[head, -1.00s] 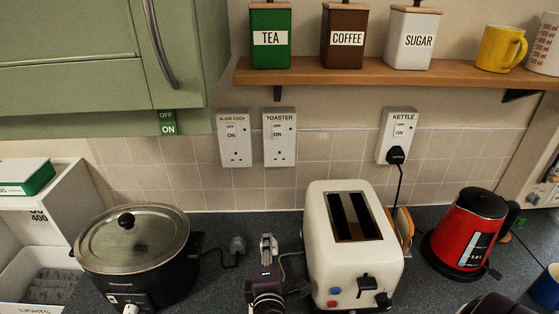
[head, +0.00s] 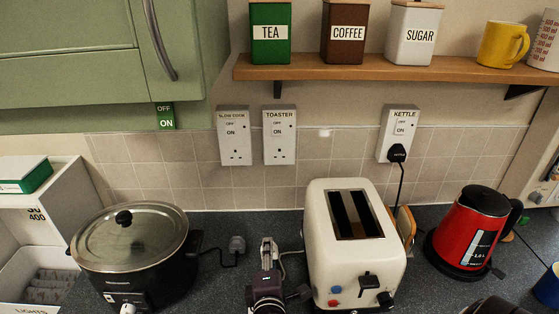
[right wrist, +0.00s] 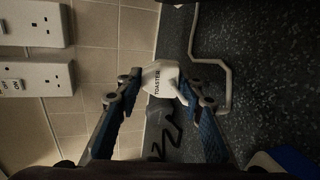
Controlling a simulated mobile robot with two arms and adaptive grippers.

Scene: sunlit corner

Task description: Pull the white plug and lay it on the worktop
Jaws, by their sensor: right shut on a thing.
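The white plug, marked TOASTER (right wrist: 158,79), is between the fingertips of my right gripper in the right wrist view. My right gripper (head: 268,243) is shut on it, low over the back of the dark worktop (head: 217,286), left of the toaster. I cannot tell whether the plug touches the worktop. The plug's grey cord (right wrist: 226,75) runs along the worktop. The toaster socket (head: 279,137) on the wall is empty. My left gripper is not in view.
The cream toaster (head: 322,262) stands right of my gripper, the slow cooker (head: 130,250) left. A dark plug (head: 237,244) lies on the worktop between gripper and cooker. The kettle plug (head: 397,153) is in its socket; the red kettle (head: 470,230) stands at right.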

